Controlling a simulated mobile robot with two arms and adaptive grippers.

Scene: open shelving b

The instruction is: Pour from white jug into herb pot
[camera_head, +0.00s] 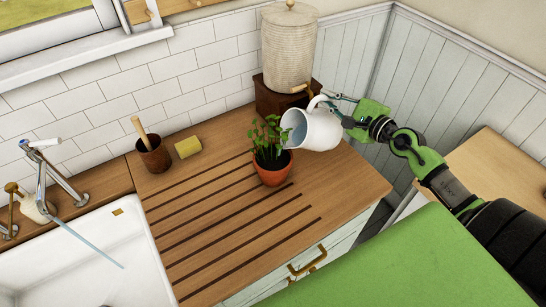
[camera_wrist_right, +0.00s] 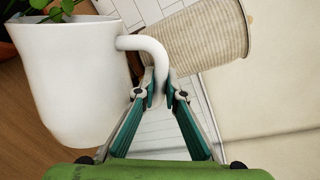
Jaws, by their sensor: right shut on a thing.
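The white jug (camera_head: 321,130) is tilted to the left in the head view, its mouth beside the leaves of the herb pot (camera_head: 272,172). Water shows inside its mouth. The herb pot is terracotta with green leaves and stands upright on the wooden counter. My right gripper (camera_head: 340,112) is shut on the jug's handle. In the right wrist view, the fingers of my right gripper (camera_wrist_right: 160,95) close around the handle of the white jug (camera_wrist_right: 75,80). Leaves show at the top left there. I cannot tell whether water is falling. My left gripper is not in view.
A ribbed beige dispenser (camera_head: 289,50) on a dark wooden stand (camera_head: 272,97) is close behind the jug. A brown cup (camera_head: 153,155) and a yellow sponge (camera_head: 187,147) stand left by the tiled wall. A white sink (camera_head: 85,262) is at left. The grooved counter (camera_head: 215,215) in front is clear.

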